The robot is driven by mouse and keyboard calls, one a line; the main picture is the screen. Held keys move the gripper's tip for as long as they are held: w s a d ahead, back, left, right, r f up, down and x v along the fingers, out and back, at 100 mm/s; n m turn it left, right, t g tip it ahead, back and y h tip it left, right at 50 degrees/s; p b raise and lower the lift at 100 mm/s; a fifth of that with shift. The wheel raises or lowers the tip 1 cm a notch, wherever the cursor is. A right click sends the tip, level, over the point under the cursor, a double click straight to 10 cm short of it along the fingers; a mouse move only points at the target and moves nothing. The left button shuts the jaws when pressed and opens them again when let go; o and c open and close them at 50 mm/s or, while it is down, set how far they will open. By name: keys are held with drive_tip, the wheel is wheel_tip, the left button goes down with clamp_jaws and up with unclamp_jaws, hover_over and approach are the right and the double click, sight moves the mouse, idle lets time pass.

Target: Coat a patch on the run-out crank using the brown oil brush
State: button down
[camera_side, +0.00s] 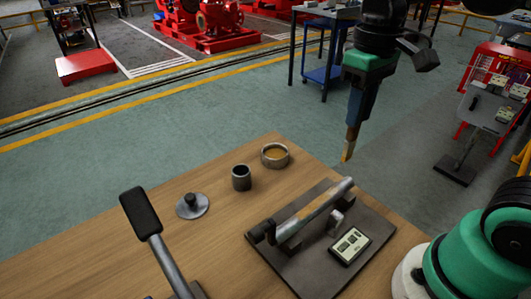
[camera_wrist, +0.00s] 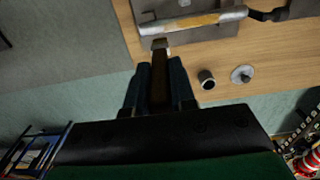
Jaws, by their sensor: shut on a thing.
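My gripper (camera_side: 362,105) points down with its blue fingers shut on the brown oil brush (camera_side: 353,137). The brush's pale tip hangs in the air near the far right edge of the table, behind the crank's upper end in the side view. The run-out crank (camera_side: 316,208) is a grey metal bar lying over a dark plate (camera_side: 282,265), with a dark end at lower left. In the wrist view, the brush (camera_wrist: 160,85) sits between the fingers (camera_wrist: 160,90), its tip just below the crank (camera_wrist: 180,24) in the picture. A yellowish patch shows along the crank's middle.
A round dish of amber liquid (camera_side: 274,155), a dark cup (camera_side: 241,178) and a knobbed disc (camera_side: 192,205) stand on the wooden table (camera_side: 120,255). A small display unit (camera_side: 349,246) lies on the plate. A black-topped lever (camera_side: 142,213) rises at the left front.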

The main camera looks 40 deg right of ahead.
sight(351, 140)
drive_tip(key=shift+f, duration=1.95)
wheel_tip(351, 140, down, 3)
drive_tip(key=shift+a+r, duration=0.1)
drive_tip(key=shift+r, duration=0.05)
drive_tip(key=shift+a+r, duration=0.25)
drive_tip(key=shift+a, duration=0.2)
drive_tip(key=shift+a+f, duration=0.2)
drive_tip(key=shift+a, duration=1.3)
drive_tip(key=shift+d, duration=2)
drive_tip(key=shift+r, duration=4.05)
